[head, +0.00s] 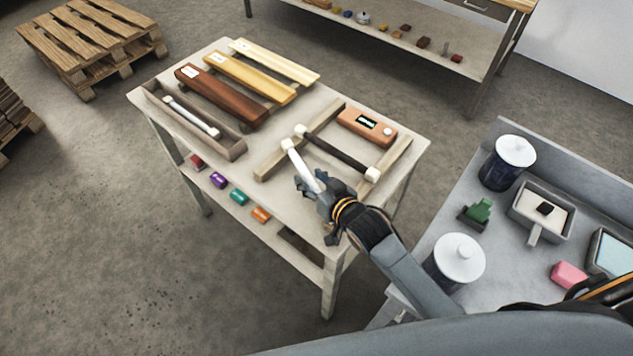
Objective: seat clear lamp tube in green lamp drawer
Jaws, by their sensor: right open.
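My right gripper (313,192) is open at the front of the workbench, at the near end of a white tube (302,167). I cannot tell whether the fingers touch this tube. It slants over a wooden rack (268,167), its far end near the left rail. A dark tube (338,152) with pale end caps lies across the rack. Another pale tube (190,116) with white ends lies in a long grey-brown tray (234,152) at the left. I cannot tell which pale tube is the clear one. No green drawer is recognisable. My left gripper is not in view.
An orange device (367,126) with a small screen sits at the rack's far side. Brown (222,95), yellow (248,78) and cream (275,62) long pieces lie behind the tray. Several coloured blocks sit on the lower shelf (265,232). A grey cart (440,215) with cans stands at right.

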